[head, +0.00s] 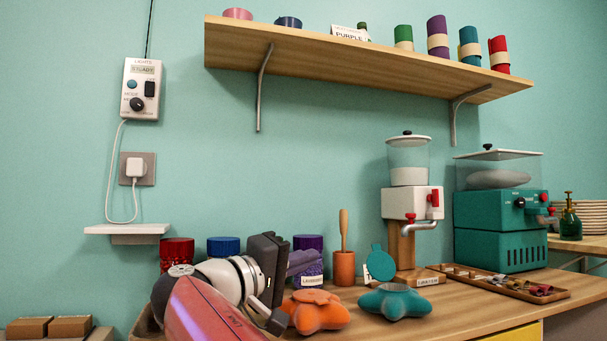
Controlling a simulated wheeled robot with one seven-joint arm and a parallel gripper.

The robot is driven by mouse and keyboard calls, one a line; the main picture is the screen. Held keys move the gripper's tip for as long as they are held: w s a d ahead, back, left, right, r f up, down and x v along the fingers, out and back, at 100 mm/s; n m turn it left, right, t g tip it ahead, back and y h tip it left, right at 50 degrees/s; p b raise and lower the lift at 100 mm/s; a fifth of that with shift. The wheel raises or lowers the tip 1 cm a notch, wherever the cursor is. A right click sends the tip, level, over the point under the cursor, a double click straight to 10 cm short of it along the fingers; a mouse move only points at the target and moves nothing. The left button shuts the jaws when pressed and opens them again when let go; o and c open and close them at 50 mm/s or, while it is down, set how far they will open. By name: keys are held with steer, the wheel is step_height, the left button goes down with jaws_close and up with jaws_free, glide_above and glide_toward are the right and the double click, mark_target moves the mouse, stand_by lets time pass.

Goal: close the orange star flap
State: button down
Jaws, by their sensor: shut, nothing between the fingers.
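The orange star container (318,316) stands on the wooden counter, just right of my arm. Its orange flap (316,297) lies nearly flat over the top; I cannot tell whether it is fully seated. My gripper (311,259) is shut and empty, its fingers pointing right, above and slightly left of the orange star. My arm hides the star's left side. A teal star container (396,303) stands to the right, with its round teal flap (379,262) raised upright and its top open.
Behind my gripper stand purple (310,277), blue (223,246) and red (177,252) jars. An orange mortar with pestle (344,267), a white dispenser (411,202), a teal machine (500,229) and a tray (512,291) stand to the right. A shelf (350,55) hangs above.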

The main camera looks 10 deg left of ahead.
step_height(320, 180, up, 19)
steer(key=p, duration=1.1)
steer(key=w+d+f+g+y, duration=0.1)
steer(key=w+d+f, duration=0.1)
steer(key=d, duration=0.3)
steer(key=w+d+f+g+y, duration=0.1)
steer(key=w+d+f, duration=0.15)
steer(key=d, duration=0.35)
steer(key=s+d+f+g+y, duration=0.3)
steer(key=s+d+f+g, duration=0.1)
steer(key=d+f, duration=0.7)
steer(key=s+d+f+m+g+y, duration=0.2)
steer(key=s+d+f+m+y, duration=0.1)
steer(key=s+f, duration=0.9)
steer(key=s+d+f+m+g+y, duration=0.2)
steer(key=s+d+f+m+y, duration=0.1)
steer(key=s+f, duration=1)
step_height(320, 180, down, 3)
steer(key=shift+d+f+m, duration=0.15)
steer(key=shift+d+m, duration=0.55)
